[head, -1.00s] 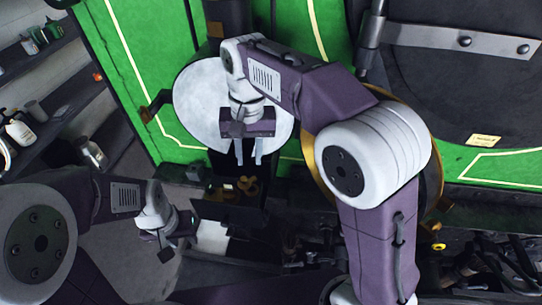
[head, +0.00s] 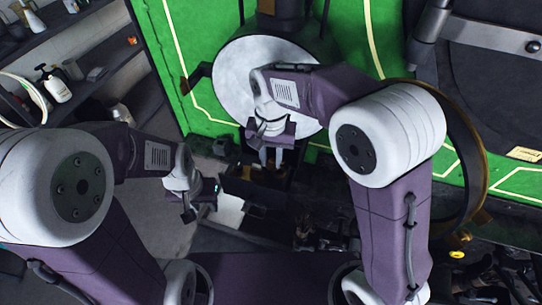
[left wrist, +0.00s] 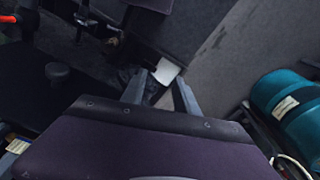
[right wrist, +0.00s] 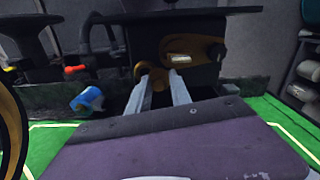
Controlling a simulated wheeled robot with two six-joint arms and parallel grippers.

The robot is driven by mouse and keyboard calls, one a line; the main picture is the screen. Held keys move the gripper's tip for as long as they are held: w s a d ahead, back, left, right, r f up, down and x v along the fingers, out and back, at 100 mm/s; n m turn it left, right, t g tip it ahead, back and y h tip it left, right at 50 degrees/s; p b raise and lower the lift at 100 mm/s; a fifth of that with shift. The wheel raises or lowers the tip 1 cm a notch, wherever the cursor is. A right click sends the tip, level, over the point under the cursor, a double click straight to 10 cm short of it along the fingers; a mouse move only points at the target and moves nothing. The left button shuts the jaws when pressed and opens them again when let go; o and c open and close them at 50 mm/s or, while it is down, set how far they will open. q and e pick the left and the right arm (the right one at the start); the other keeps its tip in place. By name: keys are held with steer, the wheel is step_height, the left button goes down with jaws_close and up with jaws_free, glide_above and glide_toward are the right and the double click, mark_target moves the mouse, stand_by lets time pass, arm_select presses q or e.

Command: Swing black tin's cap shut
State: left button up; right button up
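A dark box-like thing (head: 240,188) with brass-coloured parts lies below my right gripper (head: 271,158); I cannot tell for sure that it is the black tin, and no cap can be made out. In the right wrist view, a dark panel (right wrist: 150,36) and a bronze rounded part (right wrist: 203,47) stand just beyond the fingertips (right wrist: 160,82). The right fingers are apart, pointing down in the head view. My left gripper (head: 190,214) hangs left of the dark box, near a white sheet (head: 230,211). In the left wrist view its fingers (left wrist: 160,92) are apart with nothing seen held.
Shelves with bottles (head: 54,85) are at the left. A blue part (right wrist: 87,98) sits near the right gripper, and a teal cylinder (left wrist: 288,103) is at the left wrist view's right.

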mark_target(272, 161)
steer(key=c, duration=0.5)
steer(key=shift+d, duration=0.25)
jaws_close()
steer(key=shift+a, duration=0.15)
stand_by(0.5)
steer(key=o, duration=0.5)
jaws_free()
step_height(272, 161, up, 9)
steer(key=shift+r, duration=0.2)
